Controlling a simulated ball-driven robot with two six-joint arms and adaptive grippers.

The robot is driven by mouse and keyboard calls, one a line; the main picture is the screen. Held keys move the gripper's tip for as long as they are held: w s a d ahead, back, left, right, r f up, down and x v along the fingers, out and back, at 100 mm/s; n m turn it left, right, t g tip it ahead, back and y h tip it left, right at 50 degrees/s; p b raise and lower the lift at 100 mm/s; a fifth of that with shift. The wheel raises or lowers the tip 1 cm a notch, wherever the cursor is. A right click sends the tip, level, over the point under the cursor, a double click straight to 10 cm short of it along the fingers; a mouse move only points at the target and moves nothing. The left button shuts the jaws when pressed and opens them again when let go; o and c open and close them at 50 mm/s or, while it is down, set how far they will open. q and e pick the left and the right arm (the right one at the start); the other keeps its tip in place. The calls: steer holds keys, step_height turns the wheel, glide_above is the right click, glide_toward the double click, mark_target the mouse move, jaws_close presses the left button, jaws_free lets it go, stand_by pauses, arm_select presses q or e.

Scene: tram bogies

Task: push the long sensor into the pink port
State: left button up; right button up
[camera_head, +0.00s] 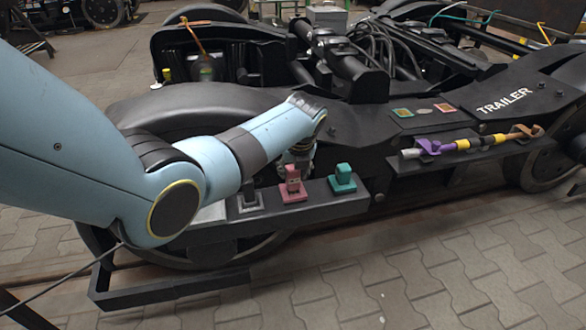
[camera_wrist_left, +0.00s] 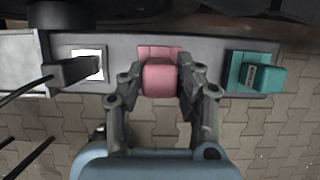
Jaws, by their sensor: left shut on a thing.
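The pink port (camera_head: 293,193) sits on the dark ledge, between a grey one and a teal one. In the left wrist view its pink base plate (camera_wrist_left: 158,51) shows behind a pink block. My left gripper (camera_head: 299,160) is directly at the pink port. In the left wrist view its fingers (camera_wrist_left: 163,85) are shut on the pink block (camera_wrist_left: 160,78), one on each side. I cannot tell whether this block is a held piece or part of the port. I cannot make out the long sensor for certain. My right gripper is not in view.
The grey port (camera_head: 249,199) and teal port (camera_head: 343,184) stand close on either side. A long purple, yellow and black rod (camera_head: 462,145) lies on the right ledge (camera_head: 400,178). The bogie frame (camera_head: 190,104) rises behind; paved floor (camera_head: 430,270) is clear in front.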

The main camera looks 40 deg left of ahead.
arm_select(q)
steer(key=shift+f, duration=0.5)
steer(key=o, duration=1.2)
steer(key=shift+c, duration=0.2)
steer(key=v, duration=1.2)
steer(key=shift+s, duration=0.1)
